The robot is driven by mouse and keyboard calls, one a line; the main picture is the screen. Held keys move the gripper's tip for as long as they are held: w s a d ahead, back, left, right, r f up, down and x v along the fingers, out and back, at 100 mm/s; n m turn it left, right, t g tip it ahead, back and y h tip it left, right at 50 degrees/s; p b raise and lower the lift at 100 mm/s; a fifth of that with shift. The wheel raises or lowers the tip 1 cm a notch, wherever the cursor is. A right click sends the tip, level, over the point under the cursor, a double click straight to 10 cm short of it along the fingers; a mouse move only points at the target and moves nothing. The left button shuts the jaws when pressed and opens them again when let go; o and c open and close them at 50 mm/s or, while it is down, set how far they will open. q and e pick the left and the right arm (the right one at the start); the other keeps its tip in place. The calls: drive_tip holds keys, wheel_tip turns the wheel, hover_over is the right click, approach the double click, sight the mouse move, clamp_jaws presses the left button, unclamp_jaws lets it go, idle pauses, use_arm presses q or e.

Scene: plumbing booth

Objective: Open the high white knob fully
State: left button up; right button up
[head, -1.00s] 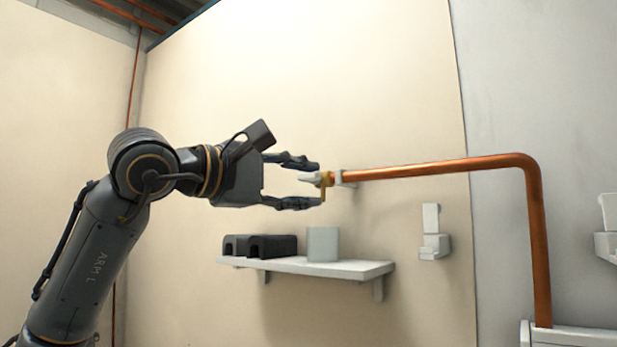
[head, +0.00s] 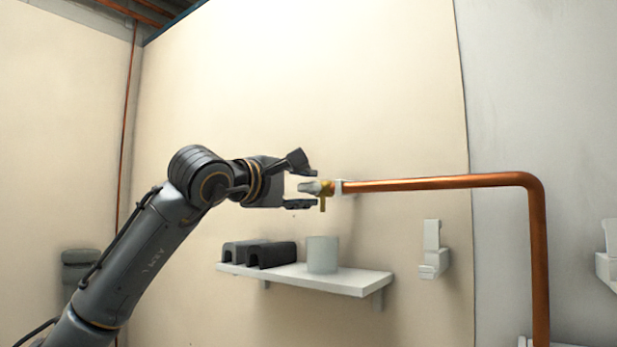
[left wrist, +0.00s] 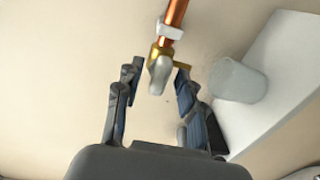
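The white knob (head: 309,187) is a pale grey-white lever on a brass valve (head: 325,189) at the left end of a copper pipe. It points left, roughly along the pipe line. My left gripper (head: 301,189) is open, with one finger above the knob and one below it. In the left wrist view the knob (left wrist: 159,75) sits between the spread fingertips (left wrist: 156,72), with a gap at the left finger. The right finger is close to the brass part; whether they touch I cannot tell. My right gripper is not in view.
The copper pipe (head: 440,184) runs right, then bends down. Below the valve a white shelf (head: 345,281) carries dark arched blocks (head: 262,254) and a grey cup (head: 322,254). A white bracket (head: 432,250) is on the wall. Space above the pipe is clear.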

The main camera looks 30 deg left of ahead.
use_arm(q)
drive_tip(key=shift+w+d, duration=0.1)
drive_tip(key=shift+w, duration=0.55)
clamp_jaws()
